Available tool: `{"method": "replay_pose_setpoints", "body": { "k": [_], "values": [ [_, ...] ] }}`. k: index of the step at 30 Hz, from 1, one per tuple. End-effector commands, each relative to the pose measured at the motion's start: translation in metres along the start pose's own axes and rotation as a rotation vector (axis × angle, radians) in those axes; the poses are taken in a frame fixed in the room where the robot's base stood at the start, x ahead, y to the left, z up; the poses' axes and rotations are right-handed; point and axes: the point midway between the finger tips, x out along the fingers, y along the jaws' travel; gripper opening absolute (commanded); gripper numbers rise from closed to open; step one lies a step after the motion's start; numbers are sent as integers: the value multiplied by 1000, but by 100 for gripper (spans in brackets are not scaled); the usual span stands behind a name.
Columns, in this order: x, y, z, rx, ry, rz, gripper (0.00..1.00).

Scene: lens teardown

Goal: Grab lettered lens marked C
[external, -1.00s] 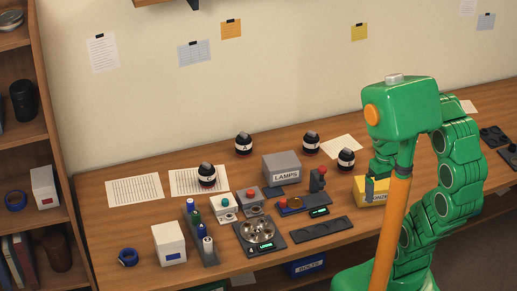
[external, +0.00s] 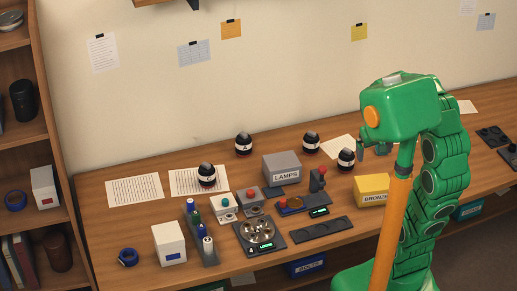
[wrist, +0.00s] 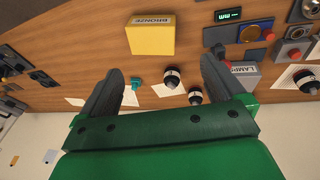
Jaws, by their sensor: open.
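Several black lenses with white label bands stand on the wooden bench. One is at the back left (external: 243,144), its mark looking like A. One is at the back middle (external: 311,143), one on a sheet at left (external: 207,175), and one near my arm (external: 346,160). Letters on the other bands are too small to read, so I cannot tell which is C. My gripper (external: 374,148) is open and empty, above the bench just right of the nearest lens. In the wrist view a lens (wrist: 172,78) shows between the spread fingers, some distance beyond them.
A yellow BRONZE box (external: 372,189) stands in front of my gripper. A grey LAMPS box (external: 282,167) is to the left, with a scale (external: 258,236) and a dark slotted tray (external: 322,230) farther forward. A small teal object (wrist: 137,83) shows in the wrist view.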

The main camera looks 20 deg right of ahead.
Motion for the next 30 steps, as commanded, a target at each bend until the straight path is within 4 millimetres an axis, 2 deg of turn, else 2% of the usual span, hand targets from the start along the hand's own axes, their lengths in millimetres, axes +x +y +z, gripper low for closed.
{"method": "replay_pose_setpoints", "body": {
  "k": [1, 7, 14, 18, 23, 27, 30],
  "values": [
    [5, 4, -23, 2, 42, 17, 97],
    [12, 18, -110, -22, 227, 88, 97],
    [18, 13, -203, -96, 424, 134, 97],
    [21, -2, -257, -163, 542, 134, 97],
    [28, -32, -309, -251, 662, 105, 97],
    [36, -67, -348, -341, 757, 59, 97],
    [45, -97, -370, -407, 816, 8, 97]
  ]
}}
